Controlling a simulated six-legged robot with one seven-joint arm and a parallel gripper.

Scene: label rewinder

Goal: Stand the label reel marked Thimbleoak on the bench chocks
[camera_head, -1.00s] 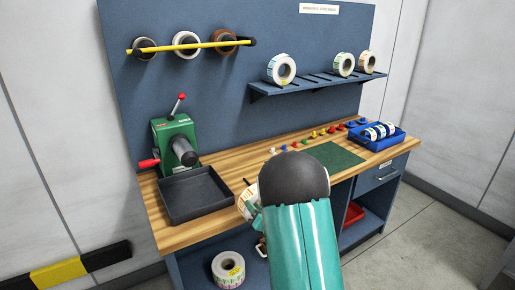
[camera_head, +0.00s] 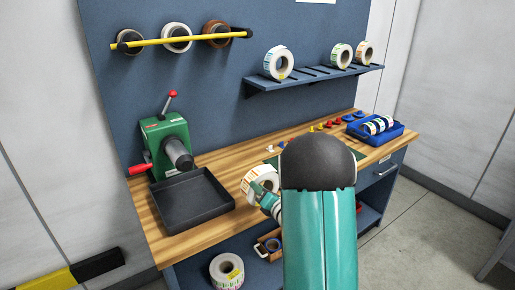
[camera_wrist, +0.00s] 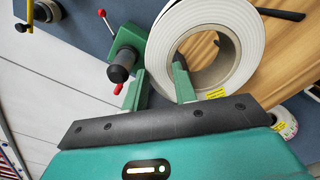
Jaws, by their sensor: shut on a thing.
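My gripper (camera_head: 264,189) is shut on a white label reel (camera_head: 254,179) above the front part of the wooden bench. In the wrist view the held reel (camera_wrist: 238,27) is large, with one finger inside its brown core and the other outside its rim; my gripper (camera_wrist: 160,78) pinches the wound band between them. The reel's printed name is not readable. A dark bar (camera_wrist: 281,14) lies on the bench beyond the reel, and another dark piece shows through the core. I cannot tell whether these are the bench chocks; in the head view that spot is hidden by the reel and my arm.
A black tray (camera_head: 190,231) and green machine (camera_head: 167,140) stand left on the bench (camera_head: 205,245). A blue crate (camera_head: 396,133) holds reels at right. Other reels sit on the wall shelf (camera_head: 315,78) and yellow rod (camera_head: 190,38). Another reel (camera_head: 227,271) is low in front.

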